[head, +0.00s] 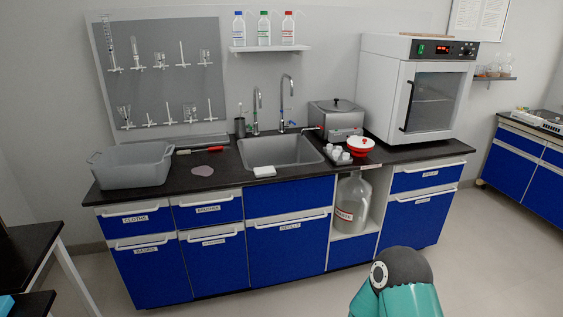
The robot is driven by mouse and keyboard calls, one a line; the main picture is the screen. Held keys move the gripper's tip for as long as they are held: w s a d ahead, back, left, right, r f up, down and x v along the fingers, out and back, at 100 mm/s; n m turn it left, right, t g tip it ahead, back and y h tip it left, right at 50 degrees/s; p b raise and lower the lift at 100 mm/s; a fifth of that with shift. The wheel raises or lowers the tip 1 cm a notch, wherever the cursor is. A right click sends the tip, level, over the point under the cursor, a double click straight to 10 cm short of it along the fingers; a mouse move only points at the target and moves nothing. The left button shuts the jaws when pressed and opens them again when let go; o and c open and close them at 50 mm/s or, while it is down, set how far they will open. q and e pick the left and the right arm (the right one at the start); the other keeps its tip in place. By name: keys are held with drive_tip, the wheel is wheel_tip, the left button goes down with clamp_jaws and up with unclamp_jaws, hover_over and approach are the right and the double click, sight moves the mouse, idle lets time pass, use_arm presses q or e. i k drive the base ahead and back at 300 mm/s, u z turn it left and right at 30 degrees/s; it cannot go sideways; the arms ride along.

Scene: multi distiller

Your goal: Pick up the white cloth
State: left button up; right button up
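A small white folded item (264,171), which looks like the white cloth, lies on the black counter at the front edge of the sink (260,152). A flat pinkish-grey patch (202,170), possibly another cloth, lies on the counter to its left. A drawer labelled CLOTHS (148,219) is shut at the left end of the blue cabinets. Neither of my grippers is in view. Only a teal and dark rounded link of my arm shows at the bottom right, well away from the counter.
A grey tub (131,167) stands at the counter's left end. A tray with white cups (338,154) and a red-and-white container (360,146) stand right of the sink. A large oven (416,90) fills the right end. Floor before the cabinets is clear.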

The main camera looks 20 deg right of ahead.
sight(265, 171)
drive_tip(key=z, duration=0.3)
drive_tip(key=i, duration=1.35)
drive_tip(key=z, duration=0.7)
drive_tip(key=i, duration=0.85)
drive_tip(key=z, duration=0.25)
